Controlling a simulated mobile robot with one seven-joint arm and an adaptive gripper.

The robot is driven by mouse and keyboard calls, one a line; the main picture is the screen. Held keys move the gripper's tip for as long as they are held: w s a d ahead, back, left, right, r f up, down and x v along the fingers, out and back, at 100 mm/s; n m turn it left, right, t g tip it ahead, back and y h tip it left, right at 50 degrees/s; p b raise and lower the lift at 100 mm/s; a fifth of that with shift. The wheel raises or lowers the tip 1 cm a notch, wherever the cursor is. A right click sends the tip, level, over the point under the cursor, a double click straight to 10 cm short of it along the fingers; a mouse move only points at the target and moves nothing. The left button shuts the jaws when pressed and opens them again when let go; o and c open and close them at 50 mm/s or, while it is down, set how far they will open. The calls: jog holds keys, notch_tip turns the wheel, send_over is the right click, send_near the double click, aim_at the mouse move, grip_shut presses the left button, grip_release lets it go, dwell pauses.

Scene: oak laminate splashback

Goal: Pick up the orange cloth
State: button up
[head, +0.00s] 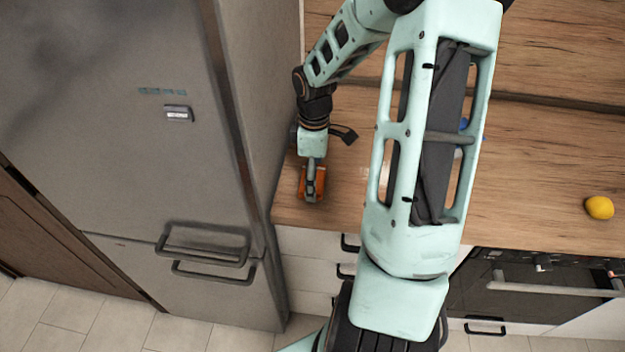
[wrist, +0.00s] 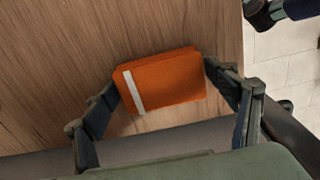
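The orange cloth (wrist: 170,82) is a folded block with a white stripe near its left end in the wrist view. It lies on the wooden counter. In the head view the cloth (head: 303,183) is partly hidden behind my gripper (head: 312,196), near the counter's left front edge beside the fridge. In the wrist view my gripper (wrist: 163,88) has its fingers spread, one at each end of the cloth. The fingertips are very close to the cloth's ends; I cannot tell if they touch it.
A grey fridge (head: 150,120) stands close on the left of the counter (head: 530,180). A yellow lemon (head: 599,208) lies at the right. A blue object (head: 464,124) is mostly hidden behind my arm. Drawers and an oven (head: 540,290) are below the counter.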

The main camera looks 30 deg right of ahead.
jog(key=c, duration=0.7)
jog(key=shift+r, duration=0.15)
jog(key=shift+r+p, duration=0.55)
jog(key=shift+p, duration=0.1)
jog(key=r+p, duration=0.3)
jog(key=shift+s+a+r, duration=0.1)
jog(key=shift+s+r, duration=0.2)
jog(key=shift+s, duration=0.05)
jog(key=s+r+p, duration=0.1)
jog(key=r, duration=0.1)
jog(key=s+a+r+p, duration=0.1)
jog(key=s+r+p, duration=0.1)
jog(key=shift+s+a+r+p, duration=0.1)
jog(key=shift+s+p, duration=0.2)
jog(key=s+a+r, duration=0.1)
jog(key=s, duration=0.2)
jog(key=s+a+r, duration=0.1)
jog(key=s, duration=0.2)
jog(key=s+a+r, duration=0.1)
jog(key=s+r, duration=0.1)
jog(key=shift+s+a, duration=0.3)
jog(key=shift+s, duration=0.1)
